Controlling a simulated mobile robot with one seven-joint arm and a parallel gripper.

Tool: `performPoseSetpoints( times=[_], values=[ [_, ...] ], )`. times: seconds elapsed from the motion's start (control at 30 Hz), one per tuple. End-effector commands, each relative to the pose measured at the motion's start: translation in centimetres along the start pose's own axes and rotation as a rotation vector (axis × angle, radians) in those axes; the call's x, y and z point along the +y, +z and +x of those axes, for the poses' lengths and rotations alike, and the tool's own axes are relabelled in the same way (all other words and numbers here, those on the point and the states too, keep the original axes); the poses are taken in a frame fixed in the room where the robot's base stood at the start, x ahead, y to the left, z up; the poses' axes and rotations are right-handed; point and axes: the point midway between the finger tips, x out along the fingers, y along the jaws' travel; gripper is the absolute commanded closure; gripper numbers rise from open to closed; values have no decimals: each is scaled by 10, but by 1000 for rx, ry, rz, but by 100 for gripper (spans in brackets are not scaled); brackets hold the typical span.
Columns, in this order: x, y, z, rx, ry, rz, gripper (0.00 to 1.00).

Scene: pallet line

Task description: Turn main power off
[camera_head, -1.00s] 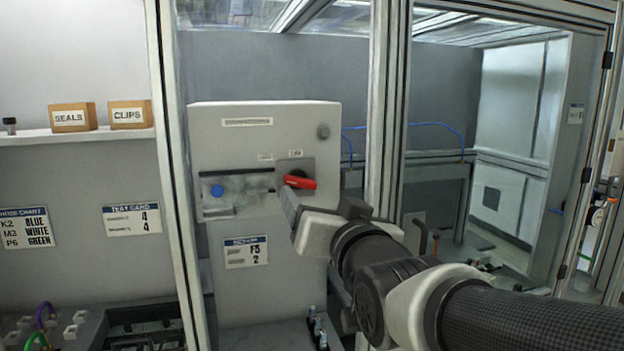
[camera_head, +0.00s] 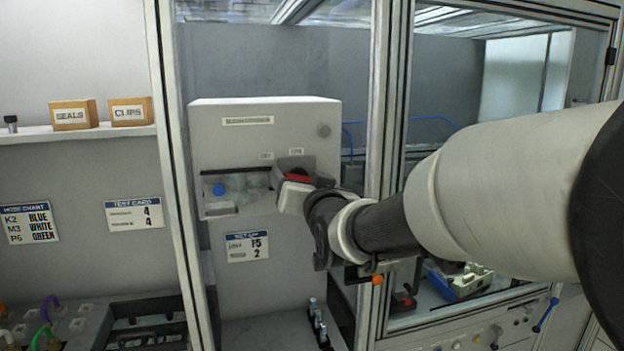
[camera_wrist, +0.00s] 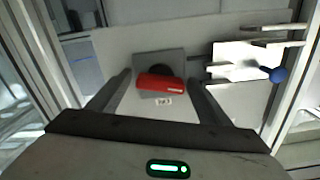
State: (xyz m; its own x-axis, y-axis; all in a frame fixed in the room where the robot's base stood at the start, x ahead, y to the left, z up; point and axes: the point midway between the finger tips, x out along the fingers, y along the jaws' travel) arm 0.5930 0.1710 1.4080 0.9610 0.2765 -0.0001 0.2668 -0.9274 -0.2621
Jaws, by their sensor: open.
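The main power switch is a red handle (camera_head: 299,178) on the front of a grey cabinet (camera_head: 265,112). My gripper covers part of the handle in the head view. In the wrist view the red handle (camera_wrist: 160,83) lies crosswise on a dark round base over a grey plate. My gripper (camera_wrist: 163,80) is open, with one finger on each side of the handle. A clear gap shows between the handle and each finger, and I cannot tell how deep the fingertips reach.
A blue knob (camera_head: 218,189) sits left of the switch; it shows at the right in the wrist view (camera_wrist: 278,74). A metal frame post (camera_head: 388,130) stands right of the cabinet. A shelf (camera_head: 75,133) with labelled boxes is at the left.

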Motion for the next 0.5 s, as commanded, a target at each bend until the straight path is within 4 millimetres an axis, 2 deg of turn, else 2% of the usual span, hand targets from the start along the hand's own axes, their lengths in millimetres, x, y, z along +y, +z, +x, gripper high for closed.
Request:
performPoseSetpoints(
  times=[0.07,0.3,0.5],
  values=[
    [0,0,0,0,0,0,28],
    [0,0,0,0,0,0,67],
    [1,4,0,3,0,-33,69]
  ],
)
